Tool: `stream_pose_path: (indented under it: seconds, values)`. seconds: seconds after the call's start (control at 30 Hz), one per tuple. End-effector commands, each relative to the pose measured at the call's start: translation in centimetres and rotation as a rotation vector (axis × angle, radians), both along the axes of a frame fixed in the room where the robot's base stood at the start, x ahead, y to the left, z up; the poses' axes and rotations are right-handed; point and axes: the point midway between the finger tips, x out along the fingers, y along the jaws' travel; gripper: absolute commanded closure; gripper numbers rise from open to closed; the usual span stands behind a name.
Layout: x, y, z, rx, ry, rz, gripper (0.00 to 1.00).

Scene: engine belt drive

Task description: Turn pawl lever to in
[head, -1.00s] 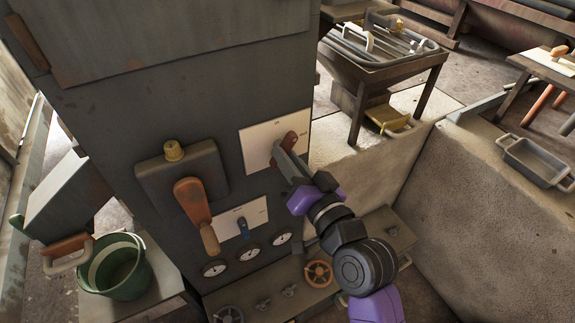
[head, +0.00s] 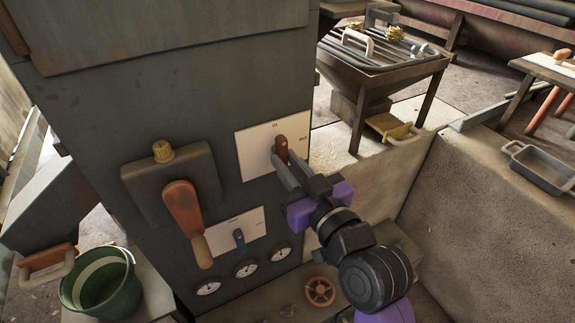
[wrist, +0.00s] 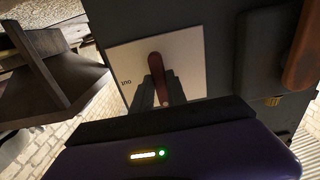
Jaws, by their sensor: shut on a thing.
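The pawl lever (head: 281,146) is a red-brown handle on a white plate (head: 254,150) on the grey cabinet's front. It stands nearly upright, with its top close to the small mark at the plate's upper middle. A second mark, which seems to read OUT, is at the plate's upper right. My gripper (head: 284,164) is shut on the lever, one finger on each side. In the wrist view the lever (wrist: 156,70) stands out from its plate (wrist: 190,62), and its near end is partly hidden by my gripper.
A larger orange lever (head: 180,208) on a dark box, a small blue lever (head: 239,240) and round gauges (head: 246,268) are left of and below my arm. A green bucket (head: 104,289) stands at lower left. A pale block wall (head: 460,185) is to the right.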

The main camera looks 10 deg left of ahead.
Motion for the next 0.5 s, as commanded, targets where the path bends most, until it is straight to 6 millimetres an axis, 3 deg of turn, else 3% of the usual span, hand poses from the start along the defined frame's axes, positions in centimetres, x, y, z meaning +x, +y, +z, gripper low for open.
stream_pose_path:
  seconds: [0.43, 0.47, 0.5]
  values:
    - [-0.02, 0.02, -0.23, -0.012, -0.002, 0.001, 1.00]
    - [-0.02, 0.02, -0.23, -0.012, -0.002, 0.001, 0.78]
    - [-0.02, 0.02, -0.22, -0.012, -0.002, 0.001, 0.70]
